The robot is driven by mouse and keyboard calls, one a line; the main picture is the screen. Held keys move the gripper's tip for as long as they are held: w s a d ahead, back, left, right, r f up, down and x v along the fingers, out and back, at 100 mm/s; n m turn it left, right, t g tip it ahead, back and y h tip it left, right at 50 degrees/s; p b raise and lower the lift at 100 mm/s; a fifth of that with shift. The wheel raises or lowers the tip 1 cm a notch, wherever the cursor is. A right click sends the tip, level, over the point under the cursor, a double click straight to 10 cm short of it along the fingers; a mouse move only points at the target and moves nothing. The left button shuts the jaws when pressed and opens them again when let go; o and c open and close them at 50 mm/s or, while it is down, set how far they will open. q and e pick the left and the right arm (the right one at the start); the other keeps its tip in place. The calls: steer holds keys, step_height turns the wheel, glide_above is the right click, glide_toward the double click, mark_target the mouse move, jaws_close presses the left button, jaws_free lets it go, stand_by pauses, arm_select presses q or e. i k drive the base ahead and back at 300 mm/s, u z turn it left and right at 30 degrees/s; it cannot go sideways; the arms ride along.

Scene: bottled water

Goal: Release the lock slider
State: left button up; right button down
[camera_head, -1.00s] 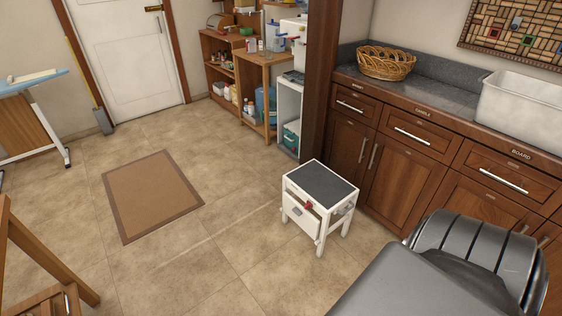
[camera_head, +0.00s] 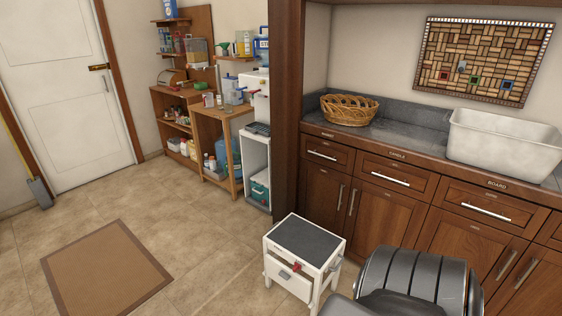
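No part is clearly recognisable as a lock slider at this distance. A small red part (camera_head: 296,266) sits on the front of a white step stool (camera_head: 276,274) with a dark grey top, at the bottom centre. The white door (camera_head: 68,95) at the left is shut and has a small brass-coloured fitting (camera_head: 98,67) near its right edge. A wall board (camera_head: 483,60) at the upper right carries small coloured pieces, too small to make out. Neither of my grippers is in view.
A wooden counter with drawers (camera_head: 398,180) runs along the right, bearing a wicker basket (camera_head: 348,110) and a white tub (camera_head: 505,143). Shelves with bottles (camera_head: 180,118) stand at the back. A brown mat (camera_head: 106,268) lies on open tiled floor at the left.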

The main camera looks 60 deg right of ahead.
mark_target(297, 266)
steer(key=i, duration=0.9)
steer(key=z, duration=1.25)
